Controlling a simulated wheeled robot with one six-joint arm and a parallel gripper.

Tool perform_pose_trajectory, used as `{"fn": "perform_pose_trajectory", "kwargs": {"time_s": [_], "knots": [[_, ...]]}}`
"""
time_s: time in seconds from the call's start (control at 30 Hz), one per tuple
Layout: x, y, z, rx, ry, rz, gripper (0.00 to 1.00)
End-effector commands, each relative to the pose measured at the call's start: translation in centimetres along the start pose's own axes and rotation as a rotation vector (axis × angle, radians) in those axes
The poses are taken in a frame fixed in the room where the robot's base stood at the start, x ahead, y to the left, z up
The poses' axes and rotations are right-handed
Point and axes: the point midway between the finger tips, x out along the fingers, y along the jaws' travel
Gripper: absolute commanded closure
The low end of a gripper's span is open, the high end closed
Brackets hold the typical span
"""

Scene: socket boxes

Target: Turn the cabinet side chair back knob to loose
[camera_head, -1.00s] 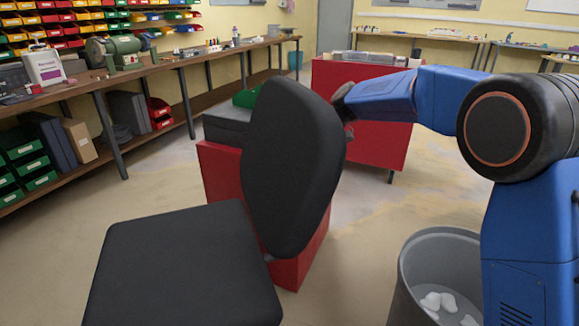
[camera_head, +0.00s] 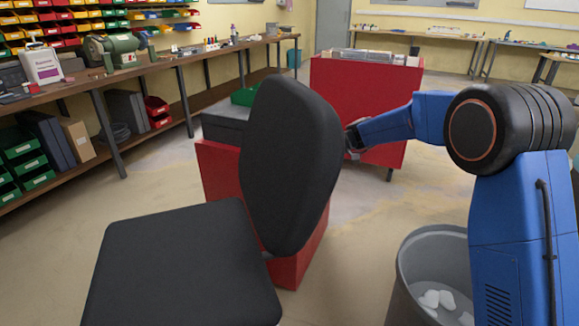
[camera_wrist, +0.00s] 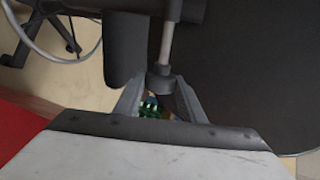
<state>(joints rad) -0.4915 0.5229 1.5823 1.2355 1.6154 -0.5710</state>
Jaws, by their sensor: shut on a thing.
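A black office chair has its seat (camera_head: 180,268) at the lower left and its upright back (camera_head: 285,165) in the middle of the head view. My gripper (camera_head: 355,138) is at the right edge of the back, partly hidden behind it. In the wrist view the chair back (camera_wrist: 255,70) is the dark panel at right. A dark round knob (camera_wrist: 160,82) sits at the end of a grey rod (camera_wrist: 166,42). My gripper (camera_wrist: 157,90) is shut on this knob, one finger on each side. The knob is hidden in the head view.
A red cabinet (camera_head: 215,180) stands just behind the chair, and another red cabinet (camera_head: 365,110) is farther back. A grey bin (camera_head: 420,250) with white scraps stands close to my arm. A long workbench (camera_head: 160,65) runs along the left. Floor is clear at centre right.

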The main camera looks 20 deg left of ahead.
Motion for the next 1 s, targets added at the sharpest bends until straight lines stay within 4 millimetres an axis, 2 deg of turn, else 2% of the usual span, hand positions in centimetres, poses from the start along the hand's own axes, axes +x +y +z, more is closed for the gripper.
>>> {"fn": "perform_pose_trajectory", "kwargs": {"time_s": [0.33,0.37,0.4,0.43,0.77,0.87,1.0], "knots": [[-0.1,0.1,0.0,0.001,0.0,-0.001,0.86],[-0.1,0.1,0.0,0.001,0.0,-0.001,0.59],[-0.1,0.1,0.0,0.001,0.0,-0.001,0.49],[-0.1,0.1,0.0,0.001,0.0,-0.001,0.45],[-0.2,0.0,0.0,0.0,0.0,-0.001,0.45],[-0.9,0.1,-0.1,0.0,0.001,-0.001,0.45],[-3.0,0.1,0.0,0.002,0.002,-0.001,0.45]]}}
